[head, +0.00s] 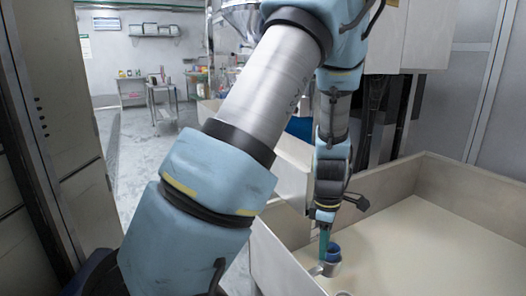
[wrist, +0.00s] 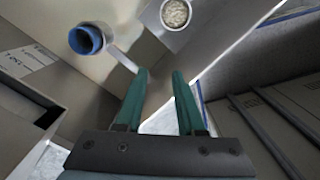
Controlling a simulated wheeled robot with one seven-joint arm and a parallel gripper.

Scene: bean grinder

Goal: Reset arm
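My gripper (head: 324,240) has green fingers and points down over the pale, shallow bin (head: 440,215) in the head view. In the wrist view my gripper (wrist: 159,76) is open, with nothing between its fingertips. A metallic cup with a blue inside (wrist: 88,40) shows at upper left there. A flat handle (wrist: 122,59) runs from it towards the left fingertip; I cannot tell whether they touch. In the head view the cup (head: 333,254) is just beside and partly behind the fingers. A round container of pale beans (wrist: 175,14) shows at the top of the wrist view.
The bin's near left wall (head: 275,255) rises close beside the gripper. Tall panels (head: 45,120) stand at far left. A metal table (head: 162,100) and shelves are in the background across an open floor (head: 150,165). The bin's right side looks clear.

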